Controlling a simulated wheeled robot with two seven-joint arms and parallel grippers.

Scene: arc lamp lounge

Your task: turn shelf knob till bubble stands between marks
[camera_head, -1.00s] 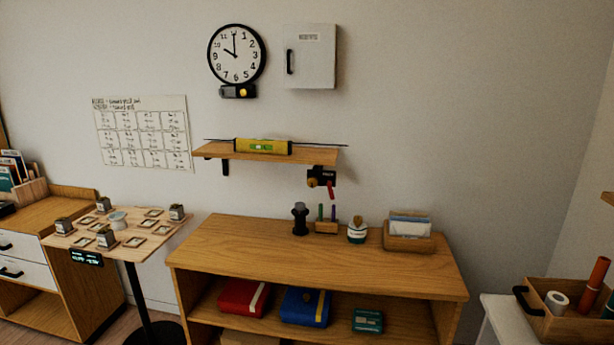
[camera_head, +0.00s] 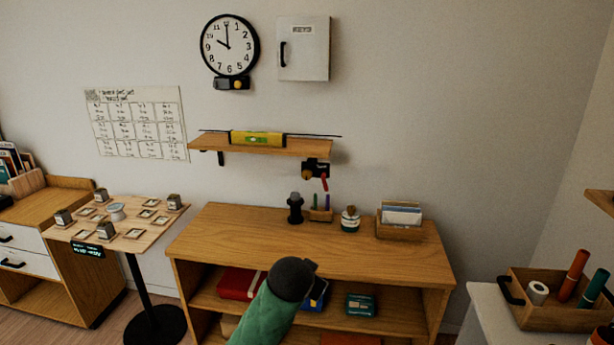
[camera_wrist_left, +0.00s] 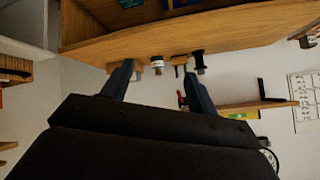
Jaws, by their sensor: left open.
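A yellow-green spirit level (camera_head: 243,138) lies on the wooden wall shelf (camera_head: 208,143). Its bubble and marks are too small to read. Under the shelf's right end is a dark bracket with a brass-coloured knob (camera_head: 307,175) and a red lever (camera_head: 325,184) hanging beside it. My green arm with its dark joint rises at the bottom middle of the head view, well below the shelf. In the left wrist view my left gripper (camera_wrist_left: 158,72) is open and empty, its fingers apart. The level (camera_wrist_left: 240,113) and shelf (camera_wrist_left: 272,104) appear beyond the right finger, upside down.
A wooden cabinet (camera_head: 240,233) stands below the shelf. On it are a black pepper-mill-like object (camera_head: 295,208), a pen holder (camera_head: 321,215), a jar (camera_head: 350,219) and a card box (camera_head: 400,221). A clock (camera_head: 229,45) and key box (camera_head: 303,48) hang above.

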